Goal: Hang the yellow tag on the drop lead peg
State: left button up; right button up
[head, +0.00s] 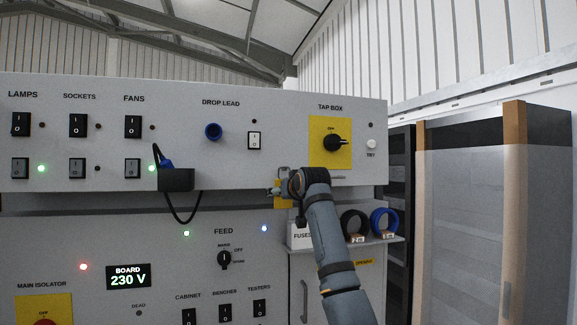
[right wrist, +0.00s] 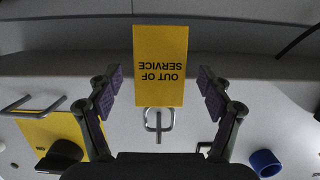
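The yellow tag (right wrist: 159,65), marked OUT OF SERVICE, shows upside down in the right wrist view. A small grey wire loop (right wrist: 158,122) sits at its edge; what bears the tag is unclear. My right gripper (right wrist: 160,84) is open, one finger on each side of the tag, with visible gaps. In the head view the right gripper (head: 280,187) is at the panel's lower edge, largely covering the tag (head: 283,201). My left gripper is not in view.
The tap box switch (head: 335,143) on its yellow plate is up and right of the gripper. A black holder (head: 176,180) with a blue plug and looping cable juts out at left. Blue and black coils (head: 384,222) sit on a shelf at right.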

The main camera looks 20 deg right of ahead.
jog(key=v, duration=1.2)
jog(key=shift+f, duration=0.1)
